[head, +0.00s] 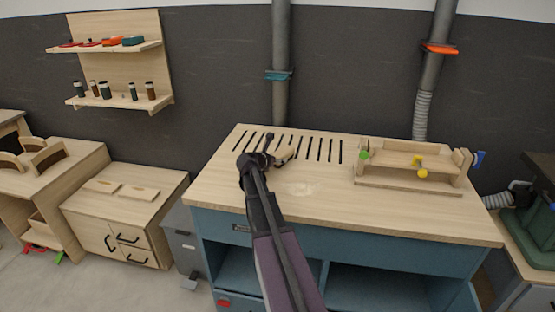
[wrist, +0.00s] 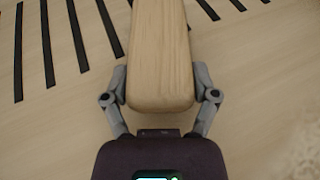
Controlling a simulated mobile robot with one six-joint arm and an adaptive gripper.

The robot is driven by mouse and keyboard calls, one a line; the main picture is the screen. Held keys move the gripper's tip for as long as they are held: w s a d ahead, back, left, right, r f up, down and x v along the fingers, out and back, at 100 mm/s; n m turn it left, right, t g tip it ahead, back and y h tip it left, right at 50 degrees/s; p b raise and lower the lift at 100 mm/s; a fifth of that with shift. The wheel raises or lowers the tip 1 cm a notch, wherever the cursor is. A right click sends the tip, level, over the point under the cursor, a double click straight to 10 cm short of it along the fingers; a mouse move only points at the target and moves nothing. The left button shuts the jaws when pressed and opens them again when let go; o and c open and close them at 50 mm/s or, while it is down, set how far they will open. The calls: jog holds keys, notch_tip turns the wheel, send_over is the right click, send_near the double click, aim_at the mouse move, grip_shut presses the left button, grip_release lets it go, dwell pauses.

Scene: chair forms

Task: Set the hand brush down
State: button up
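The hand brush shows in the wrist view as a pale wooden handle (wrist: 160,60) running up out of the picture; its bristles are not in view. My gripper (wrist: 160,85) has one finger on each side of the handle, and both appear to touch it. In the head view my gripper (head: 262,160) is over the left part of the workbench top (head: 400,207), by the dark slots. A small piece of the brush (head: 285,154) shows just right of it. Whether the brush touches the bench top is hard to tell.
A wooden jig (head: 400,180) with yellow and green knobs stands on the bench's right part. Dark slots (head: 320,149) cross the back left. A patch of pale dust (head: 300,188) lies mid-bench. The front and middle of the top are otherwise clear.

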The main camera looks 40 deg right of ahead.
jog(key=o, duration=0.3)
jog(key=shift+r, duration=0.15)
jog(key=p+v, duration=0.5)
jog(key=v, duration=0.7)
dwell(0.7)
